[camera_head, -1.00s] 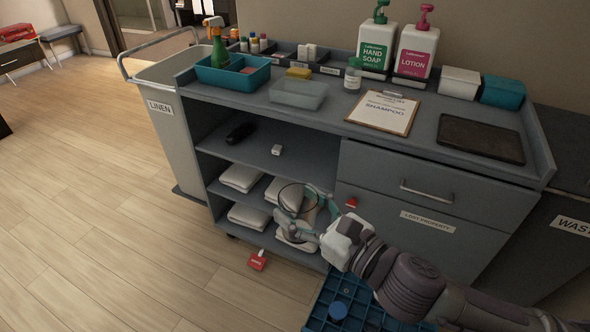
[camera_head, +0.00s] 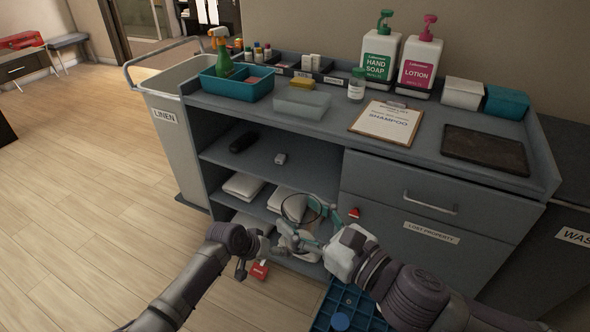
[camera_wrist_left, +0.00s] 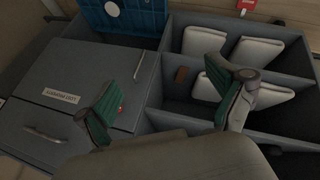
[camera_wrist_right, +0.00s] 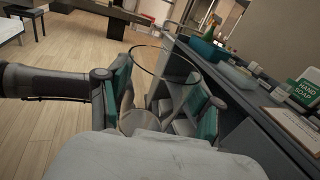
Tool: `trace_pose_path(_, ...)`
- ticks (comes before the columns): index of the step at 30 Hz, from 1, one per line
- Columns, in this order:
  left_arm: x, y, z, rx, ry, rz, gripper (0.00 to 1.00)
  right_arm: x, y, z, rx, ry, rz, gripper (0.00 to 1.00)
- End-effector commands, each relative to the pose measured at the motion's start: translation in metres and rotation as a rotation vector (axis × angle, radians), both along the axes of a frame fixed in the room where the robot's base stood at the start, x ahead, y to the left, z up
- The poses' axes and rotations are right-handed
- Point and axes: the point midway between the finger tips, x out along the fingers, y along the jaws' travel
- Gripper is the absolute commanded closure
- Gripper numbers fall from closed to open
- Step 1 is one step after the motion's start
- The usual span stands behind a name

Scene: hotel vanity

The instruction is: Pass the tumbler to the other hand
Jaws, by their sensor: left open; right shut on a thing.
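The tumbler (camera_head: 299,212) is clear glass, with a dark thin rim at the top. My right gripper (camera_head: 303,229) is shut on it and holds it in the air in front of the cart's open shelves. In the right wrist view the tumbler (camera_wrist_right: 163,88) stands between the two teal finger pads (camera_wrist_right: 160,100), rim up. My left gripper (camera_head: 258,255) is open and empty, a little left of and below the tumbler. In the left wrist view its fingers (camera_wrist_left: 168,105) are wide apart, with no tumbler visible between them.
The grey cart (camera_head: 330,133) stands close behind, with folded towels (camera_head: 243,186) on its shelves. A red tag (camera_head: 259,271) is low by the shelves. A blue crate (camera_head: 350,302) stands at lower right. Open floor (camera_head: 90,230) lies to the left.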

Motion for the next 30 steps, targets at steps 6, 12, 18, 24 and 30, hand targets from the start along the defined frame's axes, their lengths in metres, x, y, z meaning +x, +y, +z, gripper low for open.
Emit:
trace_pose_path(6, 0.023, -0.046, 0.126, -0.046, -0.037, -0.155, 0.06, 0.000, 0.000, 0.001, 0.001, -0.002, 0.000, 0.77)
trace_pose_path(12, 0.003, -0.081, 0.239, -0.021, -0.050, -0.349, 0.06, 0.000, 0.000, 0.001, 0.001, -0.002, 0.000, 0.77)
trace_pose_path(18, -0.054, -0.094, 0.341, 0.119, -0.050, -0.584, 0.06, 0.000, 0.000, 0.001, 0.001, -0.002, 0.000, 0.77)
trace_pose_path(24, -0.117, -0.078, 0.401, 0.342, -0.028, -0.767, 0.06, 0.000, 0.000, 0.001, 0.001, -0.002, 0.000, 0.77)
trace_pose_path(30, -0.147, -0.060, 0.423, 0.485, -0.007, -0.838, 0.06, 0.000, 0.000, 0.000, 0.001, -0.002, 0.000, 0.77)
